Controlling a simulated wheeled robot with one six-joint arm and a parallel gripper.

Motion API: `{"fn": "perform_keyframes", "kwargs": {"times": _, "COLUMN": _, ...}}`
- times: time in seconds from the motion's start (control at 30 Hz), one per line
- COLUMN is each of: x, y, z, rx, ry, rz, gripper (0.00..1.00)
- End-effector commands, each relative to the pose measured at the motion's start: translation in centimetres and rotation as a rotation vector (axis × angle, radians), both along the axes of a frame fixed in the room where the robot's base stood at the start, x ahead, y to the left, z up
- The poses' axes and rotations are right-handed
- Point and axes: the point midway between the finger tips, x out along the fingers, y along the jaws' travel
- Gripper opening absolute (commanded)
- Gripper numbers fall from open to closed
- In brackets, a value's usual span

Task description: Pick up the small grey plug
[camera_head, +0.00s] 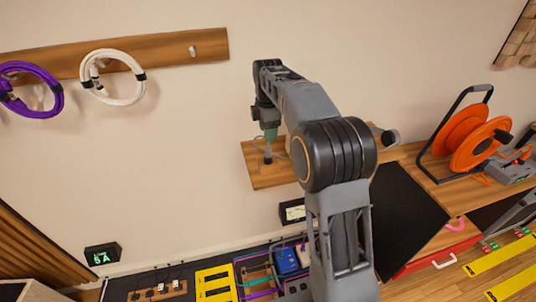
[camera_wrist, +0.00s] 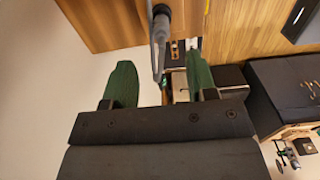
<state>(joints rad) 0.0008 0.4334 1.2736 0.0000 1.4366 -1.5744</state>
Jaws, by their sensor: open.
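A small grey plug-like piece (camera_head: 268,154) stands out against the wooden board (camera_head: 256,176) on the wall, with a thin grey lead looping beside it. In the wrist view the grey piece (camera_wrist: 161,22) is dark and rounded at its top end, and a thinner grey length runs from it down between my fingers. My gripper (camera_head: 269,134), with green fingers, is just above it in the head view. In the wrist view my gripper (camera_wrist: 161,72) is open, a finger on each side with gaps. I cannot tell if either finger touches it.
A wooden rail (camera_head: 160,55) holds purple (camera_head: 57,104) and white (camera_head: 140,92) coiled cables at upper left. An orange cable reel (camera_head: 462,138) stands on the right bench beside a black panel (camera_head: 408,215).

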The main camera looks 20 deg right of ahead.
Motion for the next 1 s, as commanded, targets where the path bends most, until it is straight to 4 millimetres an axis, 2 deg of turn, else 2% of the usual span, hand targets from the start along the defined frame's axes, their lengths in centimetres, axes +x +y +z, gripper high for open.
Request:
{"fn": "perform_keyframes", "kwargs": {"times": 0.03, "x": -0.1, "y": 0.0, "z": -0.9, "rx": 0.0, "ry": 0.003, "rz": -0.001, "gripper": 0.52}}
{"fn": "perform_keyframes", "kwargs": {"times": 0.2, "x": -0.1, "y": 0.0, "z": -3.1, "rx": 0.0, "ry": 0.001, "rz": -0.002, "gripper": 0.52}}
{"fn": "perform_keyframes", "kwargs": {"times": 0.47, "x": -0.1, "y": 0.0, "z": -4.5, "rx": 0.0, "ry": 0.0, "rz": -0.002, "gripper": 0.52}}
{"fn": "perform_keyframes", "kwargs": {"times": 0.8, "x": -0.3, "y": 0.0, "z": -8.6, "rx": 0.0, "ry": 0.001, "rz": -0.003, "gripper": 0.52}}
{"fn": "perform_keyframes", "kwargs": {"times": 1.0, "x": -0.2, "y": 0.0, "z": -9.2, "rx": 0.0, "ry": -0.002, "rz": -0.003, "gripper": 0.52}}
